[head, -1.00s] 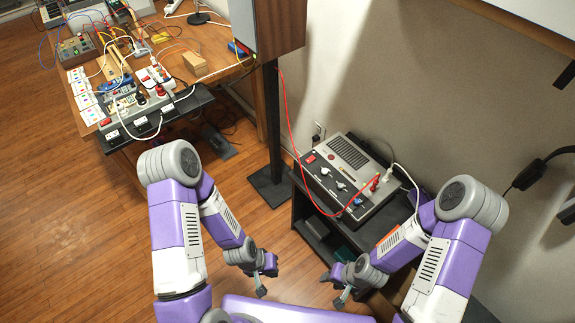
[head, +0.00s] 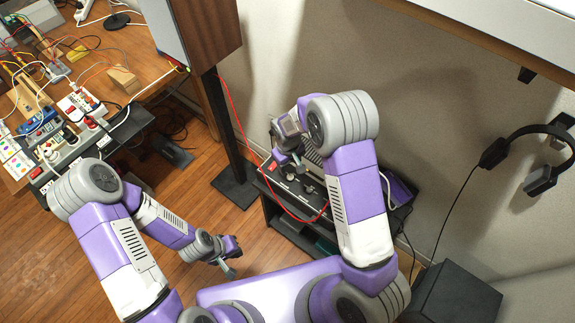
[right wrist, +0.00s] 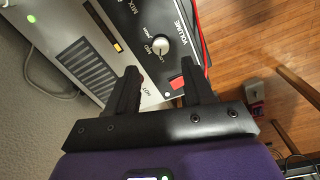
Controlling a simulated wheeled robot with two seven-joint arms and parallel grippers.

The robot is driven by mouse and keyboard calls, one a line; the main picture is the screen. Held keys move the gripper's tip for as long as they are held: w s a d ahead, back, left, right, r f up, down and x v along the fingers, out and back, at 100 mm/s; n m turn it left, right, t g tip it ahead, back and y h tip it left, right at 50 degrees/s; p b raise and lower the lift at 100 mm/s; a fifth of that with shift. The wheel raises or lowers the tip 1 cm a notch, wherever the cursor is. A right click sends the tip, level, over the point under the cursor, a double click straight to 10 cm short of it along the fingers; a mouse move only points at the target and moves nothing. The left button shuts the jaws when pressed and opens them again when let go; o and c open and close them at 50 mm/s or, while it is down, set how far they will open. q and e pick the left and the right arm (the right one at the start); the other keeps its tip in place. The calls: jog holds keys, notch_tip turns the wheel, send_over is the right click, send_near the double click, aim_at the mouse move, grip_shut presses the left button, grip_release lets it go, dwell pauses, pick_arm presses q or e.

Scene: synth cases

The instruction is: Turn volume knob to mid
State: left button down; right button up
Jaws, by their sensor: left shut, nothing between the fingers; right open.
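The volume knob (right wrist: 160,46) is a small round silver knob on the black panel of a grey device (right wrist: 85,62), beside the printed word VOLUME. MID and LOW are printed near it; I cannot tell exactly where its pointer is. My right gripper (right wrist: 159,72) is open, with its fingers toward the panel and the knob just beyond and between the tips, apparently untouched. In the head view my right gripper (head: 288,158) is over the device and hides part of it. My left gripper (head: 231,262) is shut and empty, low over the floor, away from the device.
A red switch (right wrist: 177,83) sits close to the right finger. A red cable (head: 240,125) runs down to the device, which stands on a black shelf unit (head: 290,232). A dark post (head: 222,130) stands left of it. Headphones (head: 540,178) hang on the wall.

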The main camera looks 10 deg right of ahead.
aim_at(290, 177)
jog(key=f, duration=0.2)
jog(key=f+b, duration=0.1)
jog(key=f, duration=0.3)
jog(key=shift+s+d+f, duration=0.1)
jog(key=shift+s+f, duration=0.1)
jog(key=shift+s, duration=0.05)
grip_shut()
